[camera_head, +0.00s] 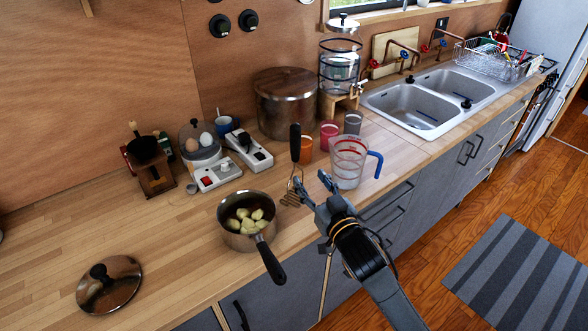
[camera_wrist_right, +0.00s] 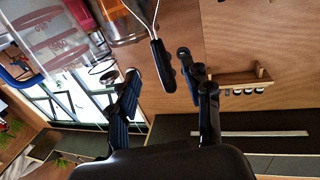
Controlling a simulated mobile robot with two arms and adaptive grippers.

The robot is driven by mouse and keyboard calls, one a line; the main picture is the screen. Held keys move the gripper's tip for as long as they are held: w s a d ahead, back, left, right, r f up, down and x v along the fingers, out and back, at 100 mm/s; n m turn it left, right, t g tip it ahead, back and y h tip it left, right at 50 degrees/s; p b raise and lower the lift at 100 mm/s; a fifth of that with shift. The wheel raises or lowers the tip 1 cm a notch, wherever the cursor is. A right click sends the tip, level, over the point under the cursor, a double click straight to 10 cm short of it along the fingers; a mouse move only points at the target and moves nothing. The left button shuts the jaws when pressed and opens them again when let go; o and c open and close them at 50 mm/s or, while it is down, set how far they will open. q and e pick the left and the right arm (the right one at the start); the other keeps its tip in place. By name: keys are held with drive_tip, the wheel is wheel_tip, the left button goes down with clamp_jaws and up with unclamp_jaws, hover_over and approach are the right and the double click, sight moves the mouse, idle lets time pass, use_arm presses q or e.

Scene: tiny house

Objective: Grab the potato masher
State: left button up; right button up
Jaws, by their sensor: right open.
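The potato masher stands upright on the wooden counter, between the saucepan and the measuring jug. Its black handle (camera_head: 295,142) points up and its wire head (camera_head: 291,196) is low, near the counter. My right gripper (camera_head: 311,183) is open and empty, low in front of the masher and just right of its wire part. In the right wrist view the black handle (camera_wrist_right: 162,66) appears between the two spread fingers (camera_wrist_right: 158,66); I cannot tell whether they touch it. My left gripper is not in view.
A saucepan with potato pieces (camera_head: 241,241) stands left of the gripper. A measuring jug (camera_head: 346,163) stands close on its right. Orange (camera_head: 306,146) and red (camera_head: 329,133) cups stand behind. A pan lid (camera_head: 109,285) lies at front left.

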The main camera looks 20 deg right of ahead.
sight(297, 159)
drive_tip(key=w, duration=0.5)
drive_tip(key=shift+a+p, duration=0.35)
drive_tip(key=shift+w, duration=0.65)
drive_tip(key=w+p, duration=0.2)
drive_tip(key=w, duration=0.2)
drive_tip(key=shift+w, duration=0.35)
drive_tip(key=shift+s, duration=0.1)
clamp_jaws()
